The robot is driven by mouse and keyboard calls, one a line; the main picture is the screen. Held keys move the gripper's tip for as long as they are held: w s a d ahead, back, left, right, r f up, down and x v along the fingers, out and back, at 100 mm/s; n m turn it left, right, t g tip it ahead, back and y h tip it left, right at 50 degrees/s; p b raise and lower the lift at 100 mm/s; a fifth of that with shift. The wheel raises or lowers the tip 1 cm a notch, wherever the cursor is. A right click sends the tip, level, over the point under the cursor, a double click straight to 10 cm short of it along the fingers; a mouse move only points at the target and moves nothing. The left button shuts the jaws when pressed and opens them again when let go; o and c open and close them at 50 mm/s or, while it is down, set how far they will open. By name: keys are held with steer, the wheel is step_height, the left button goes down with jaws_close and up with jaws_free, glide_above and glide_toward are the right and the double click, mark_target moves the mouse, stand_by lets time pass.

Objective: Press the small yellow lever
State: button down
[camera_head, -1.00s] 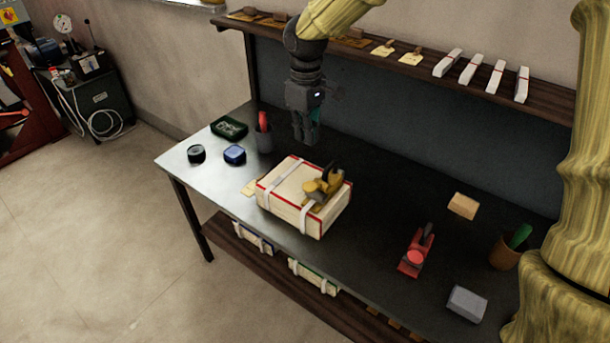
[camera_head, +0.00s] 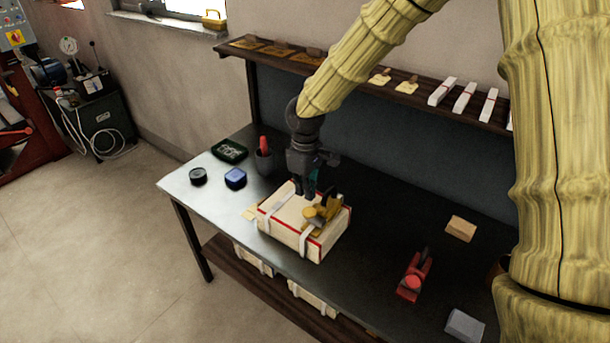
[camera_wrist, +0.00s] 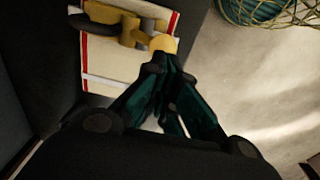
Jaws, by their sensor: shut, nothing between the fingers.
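A cream box (camera_head: 285,207) with red edges and white straps sits on the workbench. On its top right lies a yellow tool (camera_head: 322,214) with a dark handle, and it also shows in the wrist view (camera_wrist: 128,30). Its small rounded yellow end (camera_wrist: 163,44), seemingly the lever, sits just beyond my fingertips in the wrist view. My gripper (camera_head: 306,194) is shut and empty, pointing down over the box beside the tool. In the wrist view my fingertips (camera_wrist: 160,62) come together close to the yellow end; I cannot tell whether they touch it.
The dark workbench (camera_head: 370,245) also holds a blue box (camera_head: 235,178), a black round tin (camera_head: 198,176), a green tray (camera_head: 230,151), a cup with a red-handled item (camera_head: 264,158), a red tool (camera_head: 413,279), a tan block (camera_head: 460,228) and a grey block (camera_head: 464,325). A shelf stands behind.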

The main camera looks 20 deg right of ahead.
mark_target(306, 209)
steer(key=shift+f+p, duration=0.95)
steer(key=shift+f, duration=1.45)
steer(key=shift+f+b, duration=0.1)
steer(key=shift+b, duration=0.25)
